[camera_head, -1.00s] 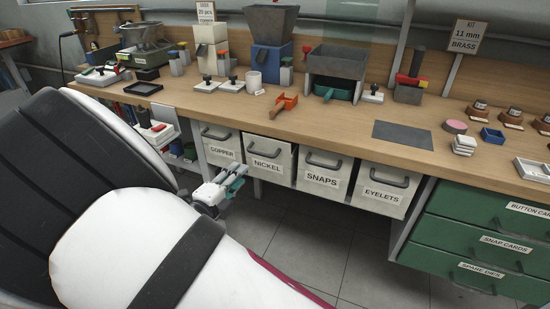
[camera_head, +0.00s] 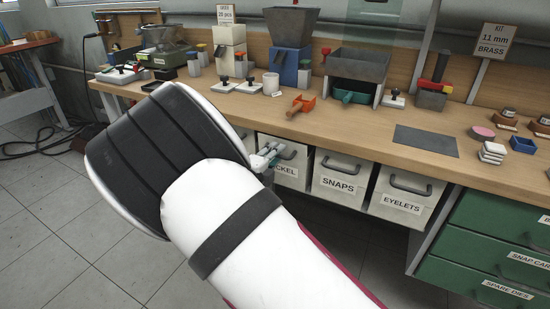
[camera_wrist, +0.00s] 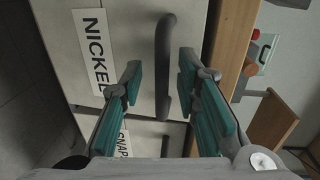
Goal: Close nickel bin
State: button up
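The nickel bin (camera_head: 290,170) is a pale bin with a dark handle under the bench, partly hidden behind my gripper and arm in the head view. How far it stands out cannot be judged. My gripper (camera_head: 267,158) is in front of its left part. In the wrist view the bin front (camera_wrist: 128,25) and its label fill the upper left. The dark bar handle (camera_wrist: 166,65) lies between the teal fingertips of my gripper (camera_wrist: 160,68), which are apart. Contact with the handle cannot be made out.
The snaps bin (camera_head: 340,178) and eyelets bin (camera_head: 402,197) are to the right, then green drawers (camera_head: 480,240). The wooden bench (camera_head: 375,130) overhangs the bins and carries tools. The copper bin is hidden behind my arm. Floor in front is clear.

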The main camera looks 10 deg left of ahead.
jog(key=shift+w, duration=0.1)
grip_shut()
jog(key=shift+d, duration=0.1)
jog(key=p, duration=0.1)
jog(key=w+g+p, duration=0.1)
jog(key=p, duration=0.1)
jog(key=shift+w+d+r+y, duration=0.2)
jog(key=shift+d+r+y, duration=0.05)
jog(key=shift+r+y, duration=0.05)
jog(key=shift+w, duration=0.1)
grip_release()
jog(key=shift+w+f, duration=0.1)
